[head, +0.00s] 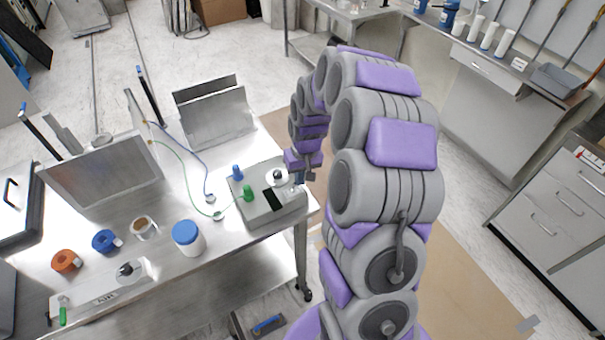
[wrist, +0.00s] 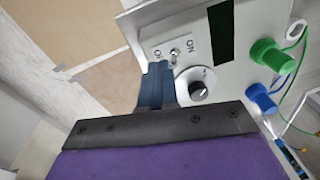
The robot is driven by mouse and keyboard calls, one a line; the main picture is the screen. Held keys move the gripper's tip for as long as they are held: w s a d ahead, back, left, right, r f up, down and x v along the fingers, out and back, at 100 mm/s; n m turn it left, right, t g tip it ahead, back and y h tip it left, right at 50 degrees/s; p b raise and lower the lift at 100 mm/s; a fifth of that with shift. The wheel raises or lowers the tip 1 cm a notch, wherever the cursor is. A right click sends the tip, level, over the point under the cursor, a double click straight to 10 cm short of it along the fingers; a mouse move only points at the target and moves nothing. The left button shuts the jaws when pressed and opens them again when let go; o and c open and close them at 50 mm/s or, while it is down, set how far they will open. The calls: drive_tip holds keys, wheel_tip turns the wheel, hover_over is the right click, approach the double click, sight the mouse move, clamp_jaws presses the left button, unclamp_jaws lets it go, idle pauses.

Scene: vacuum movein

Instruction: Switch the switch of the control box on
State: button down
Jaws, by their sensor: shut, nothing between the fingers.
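The control box (head: 262,212) is a grey box on the right end of the metal table. In the wrist view its face (wrist: 225,75) shows a small metal toggle switch (wrist: 175,53) on a white plate with "ON" lettering at two ends. A black and white round knob (wrist: 197,88) sits beside the plate, with a dark display above. My gripper (wrist: 158,70) is shut and empty, its blue fingertips close beside the switch plate and the knob. I cannot tell whether they touch the switch. In the head view my gripper (head: 300,178) is at the box's right edge.
A green connector (wrist: 268,52) and a blue connector (wrist: 262,98) with cables stand on the box. The metal table (head: 165,235) also holds a white jar with a blue lid (head: 187,238), tape rolls and upright panels.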

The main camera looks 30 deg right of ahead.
sight(294, 185)
drive_tip(key=shift+a+r+h, duration=0.25)
drive_tip(key=shift+a+h, duration=0.3)
drive_tip(key=shift+h, duration=0.35)
drive_tip(key=shift+s+a+h, duration=0.1)
drive_tip(key=shift+a+h, duration=0.55)
drive_tip(key=shift+h, duration=0.25)
drive_tip(key=shift+d+r+p, duration=0.1)
drive_tip(key=shift+p, duration=0.2)
drive_tip(key=shift+d+r, duration=0.1)
drive_tip(key=shift+r, duration=0.25)
drive_tip(key=shift+r+p, duration=0.35)
